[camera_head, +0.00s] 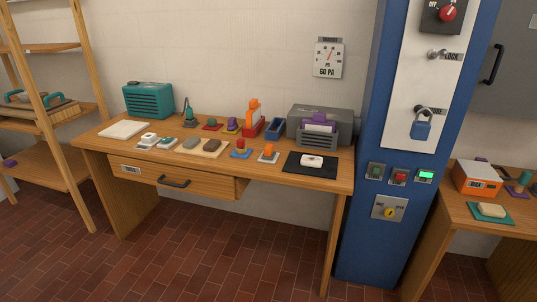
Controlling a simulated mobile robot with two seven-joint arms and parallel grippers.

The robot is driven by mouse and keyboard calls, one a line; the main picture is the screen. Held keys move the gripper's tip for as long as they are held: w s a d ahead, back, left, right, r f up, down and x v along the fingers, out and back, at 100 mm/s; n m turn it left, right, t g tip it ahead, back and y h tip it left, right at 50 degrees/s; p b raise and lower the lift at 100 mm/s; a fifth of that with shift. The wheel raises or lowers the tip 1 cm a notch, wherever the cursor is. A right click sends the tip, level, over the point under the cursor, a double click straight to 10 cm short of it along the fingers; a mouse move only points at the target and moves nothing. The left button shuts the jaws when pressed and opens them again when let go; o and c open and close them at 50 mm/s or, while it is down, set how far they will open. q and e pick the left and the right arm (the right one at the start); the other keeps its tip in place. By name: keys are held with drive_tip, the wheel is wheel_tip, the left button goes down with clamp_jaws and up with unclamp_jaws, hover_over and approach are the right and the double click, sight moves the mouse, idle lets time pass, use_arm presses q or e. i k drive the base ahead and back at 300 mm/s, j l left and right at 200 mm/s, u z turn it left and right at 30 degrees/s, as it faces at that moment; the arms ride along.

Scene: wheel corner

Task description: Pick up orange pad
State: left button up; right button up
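No flat piece that is plainly an orange pad can be made out. A small orange piece (268,151) sits on a pale grey base at the front of the wooden table, right of a blue pad (240,154) that carries a red and yellow piece. A taller orange piece (253,109) stands on a red base at the back of the table. Both are too small to identify with certainty. Neither of my grippers is in view, and nothing touches the table's objects.
The wooden table (110,140) has a drawer (172,181), seemingly partly open. A teal box (148,100), grey machine (330,118) and black mat (292,168) stand on it. A blue cabinet (369,220) is at right; an orange box (476,180) sits beyond. The brick floor in front is clear.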

sight(270, 153)
drive_tip(key=z, duration=0.35)
drive_tip(key=i+j+z, duration=0.1)
drive_tip(key=z, duration=0.25)
drive_tip(key=j+z, duration=0.15)
drive_tip(key=z, duration=0.2)
drive_tip(key=i+j+z, duration=0.1)
drive_tip(key=j+z, duration=0.25)
drive_tip(key=j, duration=0.2)
drive_tip(key=j+z, duration=0.35)
drive_tip(key=j, duration=0.15)
drive_tip(key=j+z, duration=0.25)
drive_tip(key=j, duration=0.85)
